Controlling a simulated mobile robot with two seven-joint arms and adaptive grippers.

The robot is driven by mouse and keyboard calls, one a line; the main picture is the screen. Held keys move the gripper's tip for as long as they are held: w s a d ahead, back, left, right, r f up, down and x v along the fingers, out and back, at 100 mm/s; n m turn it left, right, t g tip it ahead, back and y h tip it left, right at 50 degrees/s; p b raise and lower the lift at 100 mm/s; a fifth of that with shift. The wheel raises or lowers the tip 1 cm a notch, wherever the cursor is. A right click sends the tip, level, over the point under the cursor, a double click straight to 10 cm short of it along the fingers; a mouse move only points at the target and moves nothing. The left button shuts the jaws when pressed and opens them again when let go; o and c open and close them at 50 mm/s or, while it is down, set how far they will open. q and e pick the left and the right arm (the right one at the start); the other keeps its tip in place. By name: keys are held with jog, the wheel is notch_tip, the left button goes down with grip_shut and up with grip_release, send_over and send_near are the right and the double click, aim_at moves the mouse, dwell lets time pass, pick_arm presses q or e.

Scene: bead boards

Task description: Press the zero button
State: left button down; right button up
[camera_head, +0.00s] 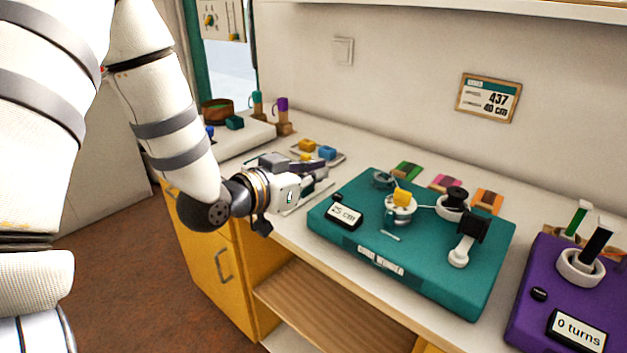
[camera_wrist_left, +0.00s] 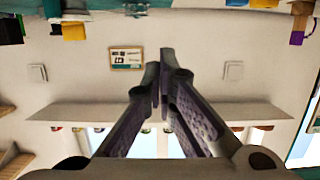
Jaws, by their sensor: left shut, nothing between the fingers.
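A teal board (camera_head: 440,279) on the counter has a small display (camera_head: 345,212) that seems to read 25 cm. A small dark button (camera_head: 337,198) shows at that display's upper left edge; its lettering is too small to read. A purple board (camera_head: 527,325) at the right has a display (camera_head: 577,331) reading 0 turns and a round black button (camera_head: 539,294) with unreadable lettering. I cannot tell which is the zero button. My left gripper (camera_head: 322,166) is shut and empty, above the counter left of the teal board; its fingertips also meet in the left wrist view (camera_wrist_left: 158,76).
The purple board has a crank (camera_head: 595,244). A wall card (camera_head: 489,98) hangs above.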

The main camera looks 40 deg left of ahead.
pick_arm(q)
jog(key=b, duration=0.1)
send_over(337, 197)
jog(key=s, duration=0.1)
notch_tip(337, 197, down, 2)
jog(key=shift+s+f, duration=0.15)
jog(key=shift+f, duration=0.1)
notch_tip(337, 197, down, 3)
jog(key=shift+s+r+b, duration=0.1)
jog(key=shift+r+b, duration=0.1)
jog(key=shift+b, duration=0.1)
jog(key=shift+f, duration=0.4)
pick_arm(e)
jog(key=shift+g, duration=0.6)
jog(key=s+f, duration=0.3)
jog(key=shift+r, duration=0.1)
